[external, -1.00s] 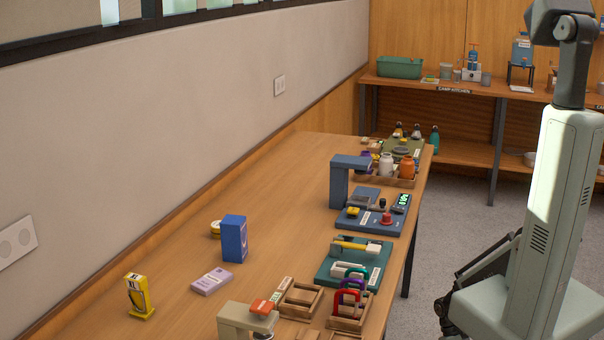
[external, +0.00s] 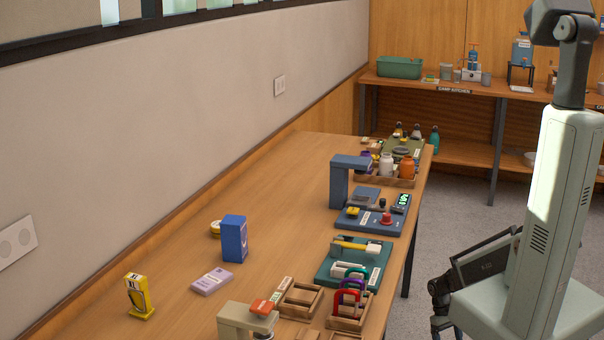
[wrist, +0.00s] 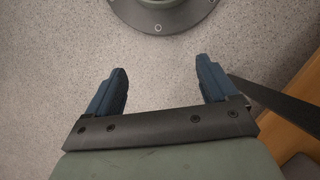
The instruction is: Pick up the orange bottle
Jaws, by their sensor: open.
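The orange bottle (external: 407,167) stands upright at the far end of the long table, in a wooden tray (external: 402,183) beside a white bottle (external: 386,166). My gripper (external: 440,320) hangs low on the near side of my base, beyond the table's right edge and far from the bottle. In the wrist view my gripper (wrist: 162,88) shows two blue fingers spread wide with only speckled floor between them. The orange bottle is not in the wrist view.
A blue press-like stand (external: 345,180) stands in front of the bottle tray. A teal board (external: 352,268) and wooden racks lie nearer along the table's right side. A blue box (external: 234,238) stands on the left. A shelf (external: 450,90) stands at the back.

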